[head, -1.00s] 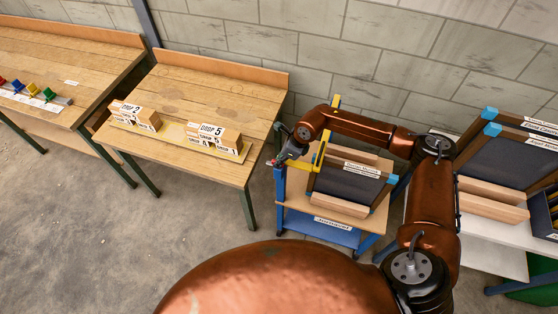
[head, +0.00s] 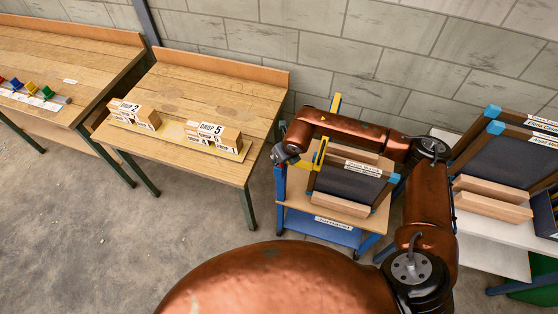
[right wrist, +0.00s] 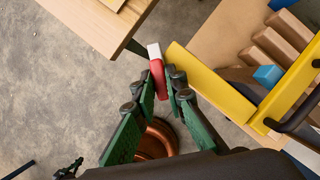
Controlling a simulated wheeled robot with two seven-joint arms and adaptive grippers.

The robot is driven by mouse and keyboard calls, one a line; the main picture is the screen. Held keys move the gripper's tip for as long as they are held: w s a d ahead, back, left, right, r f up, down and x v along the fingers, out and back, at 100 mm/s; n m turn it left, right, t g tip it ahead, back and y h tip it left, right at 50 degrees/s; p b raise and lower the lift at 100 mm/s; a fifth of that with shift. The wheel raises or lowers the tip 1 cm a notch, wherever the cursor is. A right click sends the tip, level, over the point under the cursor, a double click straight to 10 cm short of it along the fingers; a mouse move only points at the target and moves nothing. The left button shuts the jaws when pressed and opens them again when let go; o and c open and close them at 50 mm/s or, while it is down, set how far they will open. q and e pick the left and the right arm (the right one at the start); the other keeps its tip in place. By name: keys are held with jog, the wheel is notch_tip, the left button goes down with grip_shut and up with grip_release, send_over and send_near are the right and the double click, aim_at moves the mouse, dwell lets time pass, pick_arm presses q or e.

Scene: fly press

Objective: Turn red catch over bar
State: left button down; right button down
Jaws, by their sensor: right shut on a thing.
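The red catch (right wrist: 158,78) with a white tip shows in the right wrist view. It stands between the green fingers of my right gripper (right wrist: 162,84), which is shut on it. The white tip points up the picture, just left of the near end of the yellow bar (right wrist: 222,86). I cannot tell whether catch and bar touch. In the head view my right gripper (head: 279,157) is at the left side of the blue-framed press stand, left of the yellow bar (head: 320,153). The catch is hidden there. My left gripper is not in view.
A dark framed screen (head: 349,184) stands on the blue trolley (head: 325,232), right of the gripper. A wooden table (head: 205,90) with labelled blocks (head: 214,135) is close on the left. More framed screens (head: 505,155) stand at the right. The floor in front is clear.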

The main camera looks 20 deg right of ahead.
jog(key=m+h+b, duration=0.1)
jog(key=m+b, duration=0.1)
jog(key=m, duration=0.1)
jog(key=m+h+b, duration=0.1)
jog(key=m, duration=0.2)
jog(key=shift+a+f+h+b, duration=0.1)
jog(key=shift+a+h+b, duration=0.05)
jog(key=shift+h+b, duration=0.2)
jog(key=shift+m+h+b, duration=0.65)
jog(key=shift+m+b, duration=0.15)
jog(key=shift+m, duration=1.3)
jog(key=c, duration=2)
grip_release()
jog(key=shift+g, duration=0.3)
jog(key=shift+o, duration=0.2)
jog(key=shift+r, duration=0.2)
jog(key=v, duration=1.1)
jog(key=shift+s+r, duration=0.15)
jog(key=shift+r, duration=0.2)
jog(key=shift+a, duration=0.1)
